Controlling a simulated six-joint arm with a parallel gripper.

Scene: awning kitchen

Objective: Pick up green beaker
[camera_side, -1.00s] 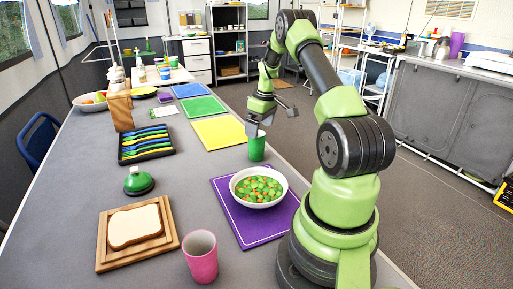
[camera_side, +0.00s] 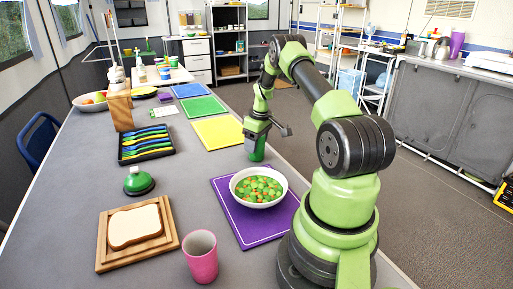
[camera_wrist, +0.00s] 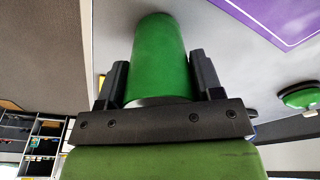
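The green beaker (camera_side: 256,152) stands upright on the grey table, just beyond the purple mat. My gripper (camera_side: 257,140) points down over it and hides its upper part in the side view. In the wrist view, the beaker (camera_wrist: 160,60) fills the space between the two dark fingers of my gripper (camera_wrist: 159,75), one on each side. The fingers are very close to the beaker's wall. I cannot tell whether they press on it or leave a thin gap.
A white bowl of vegetables (camera_side: 258,187) stands on the purple mat (camera_side: 238,222) nearer the camera. A yellow mat (camera_side: 218,133) lies to the left of the beaker. A pink cup (camera_side: 201,256), a bread board (camera_side: 137,228) and a cutlery tray (camera_side: 146,144) stand further left.

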